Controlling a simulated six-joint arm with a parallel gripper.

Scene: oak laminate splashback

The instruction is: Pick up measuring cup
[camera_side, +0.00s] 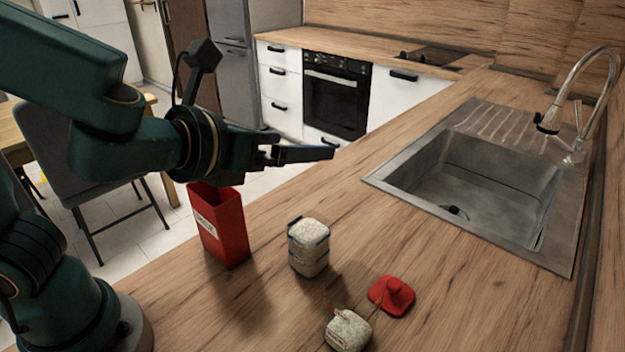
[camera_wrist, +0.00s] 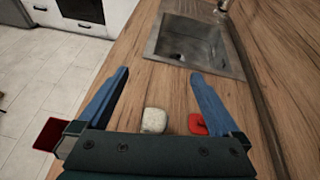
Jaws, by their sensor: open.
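I cannot make out anything that is plainly a measuring cup. On the wooden counter stand a tall open red container (camera_side: 222,228) with a white label, a stack of pale speckled blocks or tins (camera_side: 308,247) with dark blue edges, a red lid-like piece with a knob (camera_side: 391,296), and a small pale speckled item (camera_side: 347,331) with red at its top. My gripper (camera_side: 303,153) is open and empty, raised above the counter. In the wrist view its blue fingers (camera_wrist: 160,73) are spread wide, with a pale top (camera_wrist: 153,120) and the red lid-like piece (camera_wrist: 198,123) below.
A steel sink (camera_side: 470,185) with a curved tap (camera_side: 580,90) is set into the counter at the right. The wooden counter (camera_side: 330,195) is clear between the stack and the sink. A chair (camera_side: 95,170) stands on the floor at the left, beyond the counter edge.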

